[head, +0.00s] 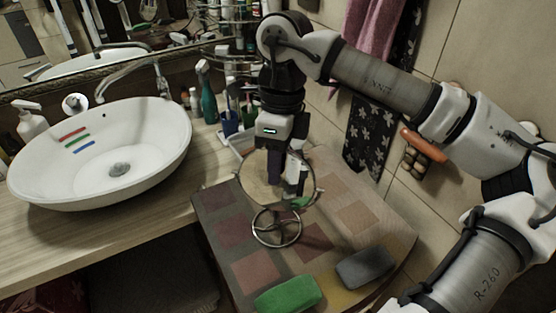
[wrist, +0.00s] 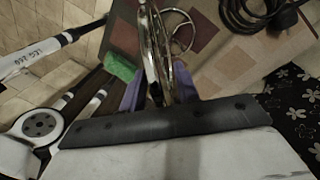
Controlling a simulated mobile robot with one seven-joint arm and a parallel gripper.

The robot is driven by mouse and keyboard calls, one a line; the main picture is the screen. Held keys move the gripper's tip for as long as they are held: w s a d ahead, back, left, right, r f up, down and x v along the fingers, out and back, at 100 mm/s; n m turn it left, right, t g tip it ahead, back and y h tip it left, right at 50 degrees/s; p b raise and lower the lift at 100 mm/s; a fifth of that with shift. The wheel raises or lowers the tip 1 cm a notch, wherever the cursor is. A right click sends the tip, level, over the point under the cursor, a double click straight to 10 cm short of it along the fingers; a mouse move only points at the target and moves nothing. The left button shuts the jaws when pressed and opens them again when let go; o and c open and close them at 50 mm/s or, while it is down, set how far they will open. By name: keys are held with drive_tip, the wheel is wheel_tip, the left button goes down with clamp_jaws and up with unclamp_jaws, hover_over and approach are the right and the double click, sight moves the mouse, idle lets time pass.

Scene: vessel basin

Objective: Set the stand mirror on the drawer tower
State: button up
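The stand mirror (head: 277,228) has a round metal frame and a ring-shaped wire base, and is roughly upright. It is over the patterned top of the drawer tower (head: 222,235); I cannot tell whether its base touches that top. My gripper (head: 288,192) points down at the mirror and partly covers its round frame. In the wrist view, the mirror's metal frame (wrist: 156,45) is seen edge-on between the purple fingers of my gripper (wrist: 155,92), which look closed on it. The exact contact is partly hidden by the gripper body.
A green sponge (head: 288,294) and a dark grey block (head: 365,268) lie on the tower's front part. A white basin (head: 100,150) stands on the wooden counter at left. Bottles (head: 208,98) and a blue cup (head: 229,122) stand behind. A tiled wall with hanging towels borders the right.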

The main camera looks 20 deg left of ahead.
wheel_tip(320, 180, up, 12)
drive_tip(key=w+b, duration=0.2)
idle(0.4)
